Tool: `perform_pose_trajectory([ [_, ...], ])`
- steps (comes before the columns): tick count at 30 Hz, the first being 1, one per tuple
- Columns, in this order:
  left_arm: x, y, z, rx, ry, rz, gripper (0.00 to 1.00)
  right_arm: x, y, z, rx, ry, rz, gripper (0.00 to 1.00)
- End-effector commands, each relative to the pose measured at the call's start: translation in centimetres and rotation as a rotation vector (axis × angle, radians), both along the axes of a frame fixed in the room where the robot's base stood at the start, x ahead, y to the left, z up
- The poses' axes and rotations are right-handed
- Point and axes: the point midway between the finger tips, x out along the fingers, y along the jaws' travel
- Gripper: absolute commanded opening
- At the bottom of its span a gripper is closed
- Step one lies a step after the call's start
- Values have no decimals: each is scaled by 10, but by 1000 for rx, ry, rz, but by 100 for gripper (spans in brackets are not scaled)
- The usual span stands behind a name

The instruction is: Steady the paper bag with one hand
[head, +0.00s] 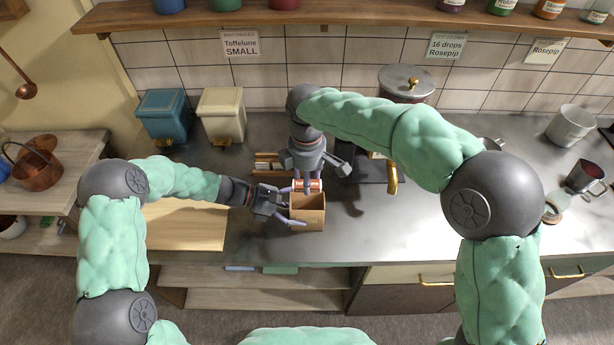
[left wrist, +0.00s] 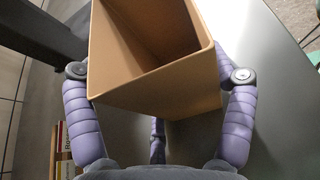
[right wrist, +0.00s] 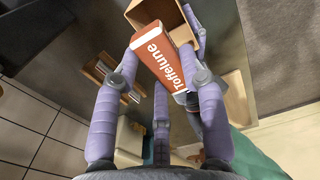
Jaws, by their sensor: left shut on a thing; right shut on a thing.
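The paper bag (head: 308,218) is a brown, open-topped bag standing upright on the grey counter. My left gripper (head: 288,208) is shut on it from the left; in the left wrist view the purple fingers lie on both sides of the bag (left wrist: 160,95), and its visible inside looks empty. My right gripper (head: 308,182) points down above the bag. It is shut on a red and white box (right wrist: 165,58) lettered "Toffelune", held just over the bag's open mouth. The box (head: 309,185) is partly hidden by the fingers in the head view.
A wooden board (head: 185,225) lies left of the bag. Blue (head: 165,115) and cream (head: 222,115) bins stand at the back, near a small wooden rack (head: 266,166). A lidded red pot (head: 407,84) stands behind my right arm. The counter right of the bag is largely clear.

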Motion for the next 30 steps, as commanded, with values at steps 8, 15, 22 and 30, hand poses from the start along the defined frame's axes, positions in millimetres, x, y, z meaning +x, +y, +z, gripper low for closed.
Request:
perform_pose_trajectory([
  [8, 0, 0, 0, 1, 0, 0, 52, -1, 0, -17, -2, 2, 0, 4],
  [15, 0, 0, 0, 1, 0, 0, 52, 0, 0, -33, -1, 1, -1, 4],
  [22, 0, 0, 0, 1, 0, 0, 52, 0, 0, -38, 0, 0, -1, 4],
  [30, 0, 0, 0, 1, 0, 0, 52, 0, 0, -38, 0, 0, -1, 4],
])
